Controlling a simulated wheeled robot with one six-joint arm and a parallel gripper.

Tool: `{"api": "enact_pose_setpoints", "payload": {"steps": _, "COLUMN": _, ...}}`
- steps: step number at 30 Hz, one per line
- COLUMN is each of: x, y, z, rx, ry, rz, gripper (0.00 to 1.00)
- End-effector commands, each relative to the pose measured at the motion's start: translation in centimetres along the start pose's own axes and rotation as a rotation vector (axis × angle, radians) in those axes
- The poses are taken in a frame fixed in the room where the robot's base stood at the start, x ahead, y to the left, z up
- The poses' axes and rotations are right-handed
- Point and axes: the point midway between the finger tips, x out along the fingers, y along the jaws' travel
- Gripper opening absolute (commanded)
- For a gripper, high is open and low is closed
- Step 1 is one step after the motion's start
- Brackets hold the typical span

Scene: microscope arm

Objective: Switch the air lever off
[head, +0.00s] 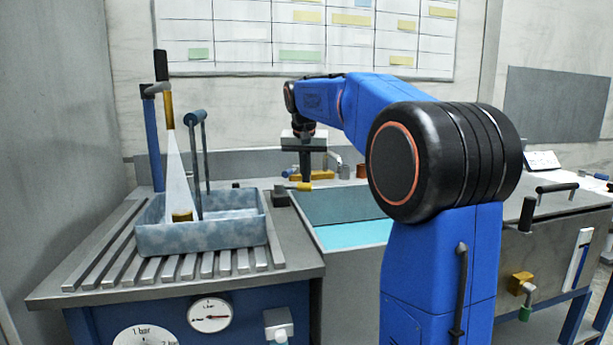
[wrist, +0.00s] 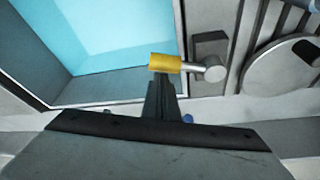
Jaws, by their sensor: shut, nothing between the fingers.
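A short lever with a yellow grip (head: 301,186) sits at the basin's rim in the head view. In the wrist view its yellow grip (wrist: 164,63) points left from a grey pivot, out over the basin's edge. I see no label that names it as the air lever. My gripper (head: 306,179) points down just behind the yellow grip. In the wrist view my shut, empty gripper (wrist: 161,80) has its tips right at the grip; I cannot tell whether they touch. A small blue-tipped handle (head: 290,172) is beside my gripper, partly hidden.
The basin (head: 345,237) has turquoise liquid. A blue-grey tray (head: 205,238) with upright tools stands on the slatted drainboard at left. Brass fittings (head: 325,175) line the back ledge. A round disc (wrist: 280,72) lies on slats right of the lever's pivot.

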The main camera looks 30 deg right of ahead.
Motion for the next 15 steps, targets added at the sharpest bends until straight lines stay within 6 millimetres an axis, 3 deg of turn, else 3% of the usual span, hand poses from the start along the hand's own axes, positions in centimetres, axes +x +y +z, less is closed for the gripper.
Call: {"api": "enact_pose_setpoints", "payload": {"steps": 15, "x": -0.18, "y": 0.06, "z": 0.48, "rx": 0.057, "ry": 0.000, "rz": 0.021, "gripper": 0.00}}
